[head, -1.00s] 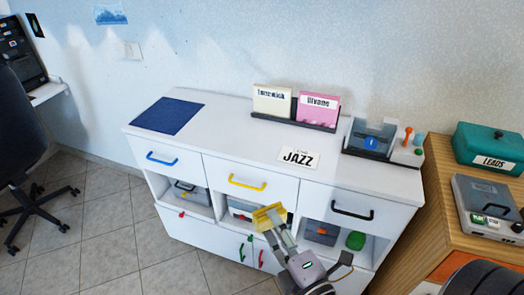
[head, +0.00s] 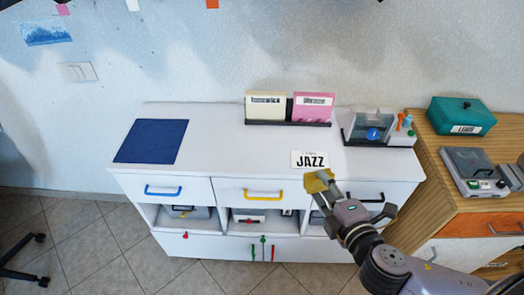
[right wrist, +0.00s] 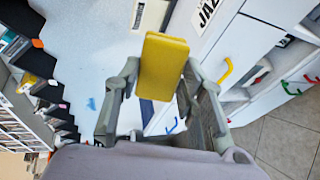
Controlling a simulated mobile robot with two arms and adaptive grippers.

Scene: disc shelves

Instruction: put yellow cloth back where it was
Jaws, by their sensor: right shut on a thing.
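The yellow cloth (head: 318,181) is a small folded pad held in my right gripper (head: 327,184), just in front of the white cabinet's front edge, near the JAZZ card. In the right wrist view the yellow cloth (right wrist: 162,67) stands between the two fingers of my right gripper (right wrist: 160,80), which is shut on it. The dark blue mat (head: 152,141) lies flat on the left of the cabinet top (head: 225,150). My left gripper is not in view.
The JAZZ card (head: 310,159) lies near the front edge. A rack with cream and pink sleeves (head: 313,107) and a grey device (head: 369,127) stand at the back. A wooden cabinet (head: 455,200) with a teal box (head: 461,116) is at right. The cabinet top's middle is clear.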

